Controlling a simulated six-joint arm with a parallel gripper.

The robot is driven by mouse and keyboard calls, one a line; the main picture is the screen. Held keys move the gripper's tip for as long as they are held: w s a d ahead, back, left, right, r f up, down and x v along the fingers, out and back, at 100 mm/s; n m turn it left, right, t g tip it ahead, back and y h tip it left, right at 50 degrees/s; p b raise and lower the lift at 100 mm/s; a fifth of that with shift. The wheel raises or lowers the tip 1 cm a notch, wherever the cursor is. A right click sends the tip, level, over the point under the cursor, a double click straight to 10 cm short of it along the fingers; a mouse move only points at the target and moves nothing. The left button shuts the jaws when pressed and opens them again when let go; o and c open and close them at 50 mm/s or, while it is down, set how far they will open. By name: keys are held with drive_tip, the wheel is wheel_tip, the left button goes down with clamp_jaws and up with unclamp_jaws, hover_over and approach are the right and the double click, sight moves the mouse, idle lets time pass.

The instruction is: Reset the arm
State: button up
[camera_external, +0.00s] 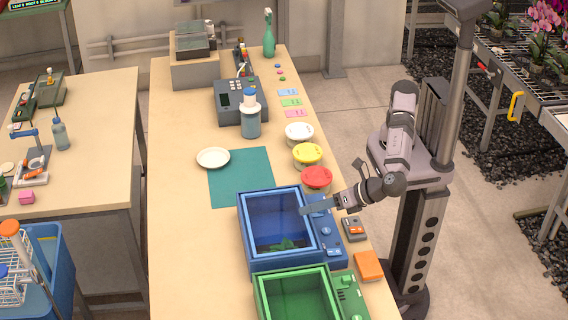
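My arm reaches left from its column at the right side of the work table. The fingers point left and look thin and dark at this size. I cannot tell whether they are open or shut, and I see nothing held between them. A green leafy thing (284,245) lies inside the blue bin.
A green bin (262,297) stands just in front of the blue one. Red (316,178), yellow (307,154) and white (299,132) tubs line the table's right edge. A white plate (213,158) overlaps a teal mat (240,190). The table's left front is clear.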

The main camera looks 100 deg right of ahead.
drive_tip(key=s+d+r+m+g+p, duration=0.15)
drive_tip(key=d+m+g+p, duration=0.3)
drive_tip(key=d, duration=0.65)
drive_tip(key=d+r+m+g+p, duration=0.25)
drive_tip(key=d+m+p, duration=0.2)
drive_tip(key=d, duration=0.75)
drive_tip(key=s+d+r+m+g+y+p, duration=0.1)
drive_tip(key=s+d+r+m+y+p, duration=0.1)
drive_tip(key=s+d+m+p, duration=0.3)
drive_tip(key=s+d+r+m+g+y+p, duration=0.1)
drive_tip(key=s+d+m+p, duration=0.4)
drive_tip(key=s+m, duration=0.5)
drive_tip(key=shift+s+d+r+g+y, duration=0.5)
drive_tip(key=shift+d+g+y, duration=0.3)
drive_tip(key=shift+d+y, duration=0.3)
drive_tip(key=shift+f, duration=0.1)
drive_tip(key=shift+c, duration=0.3)
